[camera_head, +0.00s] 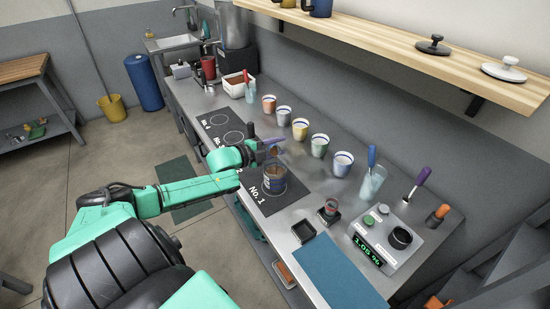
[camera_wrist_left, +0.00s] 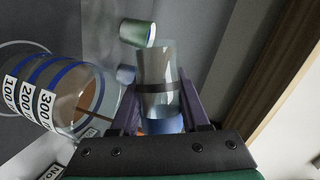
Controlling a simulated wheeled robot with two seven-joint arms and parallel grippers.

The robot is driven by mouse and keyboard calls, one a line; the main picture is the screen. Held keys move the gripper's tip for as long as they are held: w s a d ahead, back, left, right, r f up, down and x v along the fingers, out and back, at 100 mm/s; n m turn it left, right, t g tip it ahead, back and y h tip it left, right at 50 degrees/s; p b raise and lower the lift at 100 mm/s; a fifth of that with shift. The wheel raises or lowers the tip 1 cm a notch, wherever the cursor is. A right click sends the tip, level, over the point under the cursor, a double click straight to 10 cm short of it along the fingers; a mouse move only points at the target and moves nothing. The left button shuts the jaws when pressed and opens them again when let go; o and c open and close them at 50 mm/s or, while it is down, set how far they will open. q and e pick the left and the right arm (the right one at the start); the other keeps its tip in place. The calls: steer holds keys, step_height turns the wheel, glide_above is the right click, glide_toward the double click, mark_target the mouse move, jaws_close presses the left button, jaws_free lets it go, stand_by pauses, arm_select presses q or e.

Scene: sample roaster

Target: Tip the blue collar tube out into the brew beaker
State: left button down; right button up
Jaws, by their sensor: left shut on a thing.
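My left gripper (camera_head: 268,149) is shut on the blue collar tube, just above the brew beaker. In the left wrist view the clear tube (camera_wrist_left: 160,70) lies between the purple fingers (camera_wrist_left: 160,112), with a blue band near the palm. I cannot tell whether anything is inside the tube. The brew beaker (camera_head: 274,184) stands on the No.1 mat and holds something brown. It also shows in the left wrist view (camera_wrist_left: 35,92), with blue rings and 100, 200 and 300 marks, beside the tube. My right gripper is out of view.
A row of coloured cups (camera_head: 320,145) stands behind the beaker. To the right are a glass with a blue-handled tool (camera_head: 372,183), a scale reading 1.05 (camera_head: 368,251), a small black tray (camera_head: 303,231) and a blue mat (camera_head: 338,275). Dark numbered mats (camera_head: 222,128) extend left.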

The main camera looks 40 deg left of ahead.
arm_select(q)
steer(key=shift+f, duration=0.1)
stand_by(0.4)
steer(key=shift+a+r+m+t, duration=0.15)
steer(key=shift+r+m+t, duration=0.2)
steer(key=shift+m, duration=0.45)
stand_by(1.5)
steer(key=shift+f+m+t+y+b, duration=0.3)
steer(key=shift+f+m+t+b, duration=0.2)
steer(key=shift+m+b, duration=0.3)
stand_by(1.5)
steer(key=shift+r, duration=0.1)
stand_by(0.6)
